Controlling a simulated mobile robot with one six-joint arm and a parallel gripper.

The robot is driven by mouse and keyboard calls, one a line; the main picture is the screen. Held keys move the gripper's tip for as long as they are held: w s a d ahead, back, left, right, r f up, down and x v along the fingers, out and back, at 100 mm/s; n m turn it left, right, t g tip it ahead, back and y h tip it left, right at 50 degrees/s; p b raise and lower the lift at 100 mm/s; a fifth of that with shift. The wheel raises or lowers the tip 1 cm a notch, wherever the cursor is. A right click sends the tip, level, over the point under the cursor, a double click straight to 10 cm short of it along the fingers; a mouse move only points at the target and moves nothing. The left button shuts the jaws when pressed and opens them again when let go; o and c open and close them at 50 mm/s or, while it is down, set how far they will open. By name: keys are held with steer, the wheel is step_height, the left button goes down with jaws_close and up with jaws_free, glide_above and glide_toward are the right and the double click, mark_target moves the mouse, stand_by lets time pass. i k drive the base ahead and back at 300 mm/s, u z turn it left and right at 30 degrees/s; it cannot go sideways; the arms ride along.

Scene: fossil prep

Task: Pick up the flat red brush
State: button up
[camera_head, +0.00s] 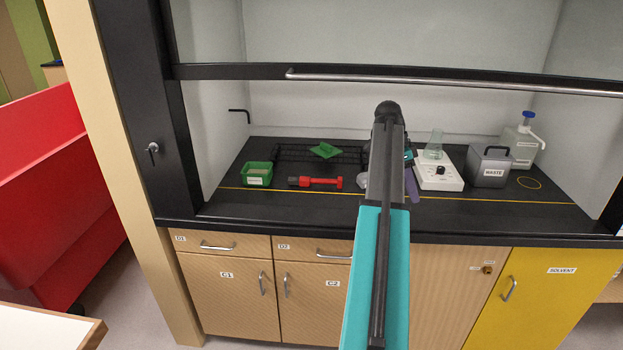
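A red tool with a dark section near its left end (318,182) lies flat on the black worktop of the hood, left of my arm. It is the only red tool I see there, and it may be the flat red brush; bristles are too small to make out. My arm reaches from the bottom of the picture up over the worktop, right of the red tool.
A green tray (257,181) stands left of the red tool. A black rack (290,154) with a green object (325,150) is behind it. A sash bar (450,84) crosses above.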

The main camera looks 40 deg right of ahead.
mark_target(304, 181)
steer(key=i, duration=1.5)
steer(key=u, duration=0.05)
